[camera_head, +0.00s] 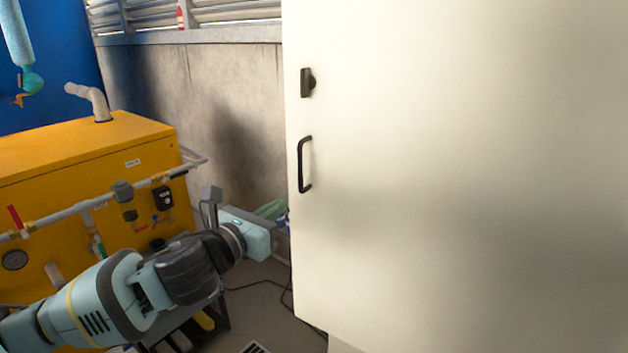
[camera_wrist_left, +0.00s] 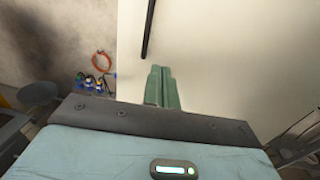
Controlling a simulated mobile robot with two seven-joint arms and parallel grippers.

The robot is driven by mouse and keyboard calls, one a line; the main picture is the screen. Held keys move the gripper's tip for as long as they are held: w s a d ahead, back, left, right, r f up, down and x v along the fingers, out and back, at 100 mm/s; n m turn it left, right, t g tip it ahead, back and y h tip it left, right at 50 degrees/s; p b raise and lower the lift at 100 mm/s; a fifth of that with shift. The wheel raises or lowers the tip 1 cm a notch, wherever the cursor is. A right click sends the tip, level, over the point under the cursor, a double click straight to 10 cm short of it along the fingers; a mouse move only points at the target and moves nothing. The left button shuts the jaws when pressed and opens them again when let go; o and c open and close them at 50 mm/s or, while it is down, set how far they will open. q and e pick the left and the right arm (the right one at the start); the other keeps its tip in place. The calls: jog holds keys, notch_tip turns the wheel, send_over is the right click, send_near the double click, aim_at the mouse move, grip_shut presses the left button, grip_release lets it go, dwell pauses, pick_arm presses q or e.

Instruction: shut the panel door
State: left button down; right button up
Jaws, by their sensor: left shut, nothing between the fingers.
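The panel door (camera_head: 450,180) is a large plain white panel filling the right half of the head view. Near its left edge are a black latch knob (camera_head: 307,83) and a black bar handle (camera_head: 304,165) below it. Its hinge side is out of view. My left gripper (camera_head: 272,209) is just left of the door's edge, below handle height. In the left wrist view its green fingers (camera_wrist_left: 162,88) are shut and empty, seen against the white door (camera_wrist_left: 230,60), with a black bar (camera_wrist_left: 148,30) beyond them. I cannot tell whether they touch the door. My right gripper is out of view.
A yellow machine (camera_head: 75,160) with grey pipes, valves and a gauge stands at the left, close to my left arm. A stained grey wall (camera_head: 225,110) is behind. A dark cable (camera_head: 255,287) lies on the floor. An orange coil (camera_wrist_left: 103,62) shows in the left wrist view.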

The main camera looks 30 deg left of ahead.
pick_arm(q)
jog(key=shift+w, duration=0.15)
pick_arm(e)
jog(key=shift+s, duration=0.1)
pick_arm(q)
jog(key=p, duration=0.1)
send_near(320, 175)
jog(key=w, duration=0.7)
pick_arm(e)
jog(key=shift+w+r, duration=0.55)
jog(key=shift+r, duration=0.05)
pick_arm(q)
jog(key=shift+s, duration=0.1)
